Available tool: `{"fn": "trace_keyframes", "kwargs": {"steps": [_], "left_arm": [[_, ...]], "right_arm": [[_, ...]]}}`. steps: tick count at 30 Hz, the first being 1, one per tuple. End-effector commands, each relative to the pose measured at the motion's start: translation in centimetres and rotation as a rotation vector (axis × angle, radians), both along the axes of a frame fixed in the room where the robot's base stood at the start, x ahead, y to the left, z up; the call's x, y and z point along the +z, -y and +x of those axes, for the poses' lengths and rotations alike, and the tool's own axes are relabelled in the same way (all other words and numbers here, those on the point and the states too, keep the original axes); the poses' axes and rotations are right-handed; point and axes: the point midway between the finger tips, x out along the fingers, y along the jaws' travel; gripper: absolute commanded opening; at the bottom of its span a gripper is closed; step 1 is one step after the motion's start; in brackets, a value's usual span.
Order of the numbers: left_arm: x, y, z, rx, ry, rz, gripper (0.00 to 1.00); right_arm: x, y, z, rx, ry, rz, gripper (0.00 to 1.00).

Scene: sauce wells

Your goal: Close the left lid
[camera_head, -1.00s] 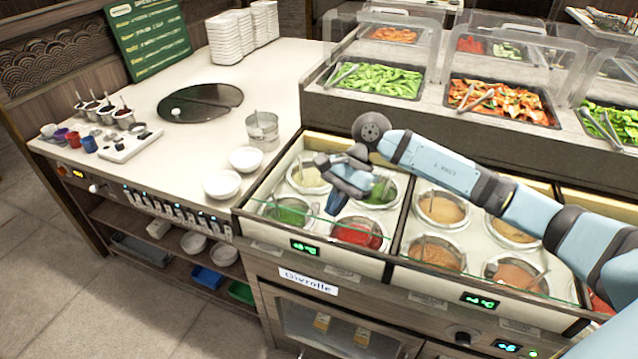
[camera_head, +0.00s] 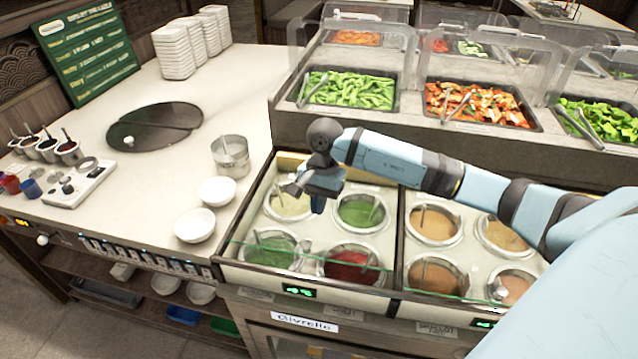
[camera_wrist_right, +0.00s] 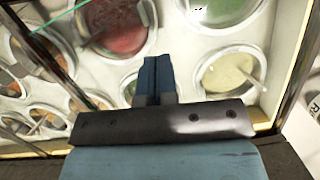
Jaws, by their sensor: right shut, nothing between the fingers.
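The left sauce-well section (camera_head: 312,215) holds a cream sauce (camera_head: 287,205) and a green sauce (camera_head: 362,212) at the back, and a green (camera_head: 268,249) and a red sauce (camera_head: 350,267) at the front. A clear glass panel edge (camera_head: 300,259) runs along its front; how far the panel extends is hard to tell. The sauces show uncovered. My right gripper (camera_head: 318,206) is shut and empty above the back wells, between cream and green. In the wrist view its fingers (camera_wrist_right: 155,62) lie together, with the red sauce (camera_wrist_right: 118,25) beyond. My left gripper is out of view.
The neighbouring wells (camera_head: 436,225) hold orange-brown sauces under my right arm. White bowls (camera_head: 195,224) and a metal container (camera_head: 230,158) stand on the counter to the left. Vegetable trays (camera_head: 348,92) behind clear guards rise at the back. A split dark disc (camera_head: 155,127) lies on the counter.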

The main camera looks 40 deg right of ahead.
Motion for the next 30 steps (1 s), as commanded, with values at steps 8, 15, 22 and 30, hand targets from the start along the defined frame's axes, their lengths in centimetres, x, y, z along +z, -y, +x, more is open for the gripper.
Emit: {"fn": "trace_keyframes", "kwargs": {"steps": [8, 15, 22, 30], "left_arm": [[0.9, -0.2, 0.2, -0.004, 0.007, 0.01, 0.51], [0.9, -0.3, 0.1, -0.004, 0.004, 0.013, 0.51], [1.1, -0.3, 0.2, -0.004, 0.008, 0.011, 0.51], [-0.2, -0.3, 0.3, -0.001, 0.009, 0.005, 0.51]], "right_arm": [[-2.8, -2.6, -1.6, 0.002, -0.001, 0.003, 0.0], [-3.4, -3.6, -2.2, 0.0, 0.0, 0.001, 0.0], [-3.4, -3.7, -2.2, 0.0, 0.001, 0.001, 0.0], [-3.8, -5.9, -4.1, 0.006, 0.003, 0.0, 0.0]]}}
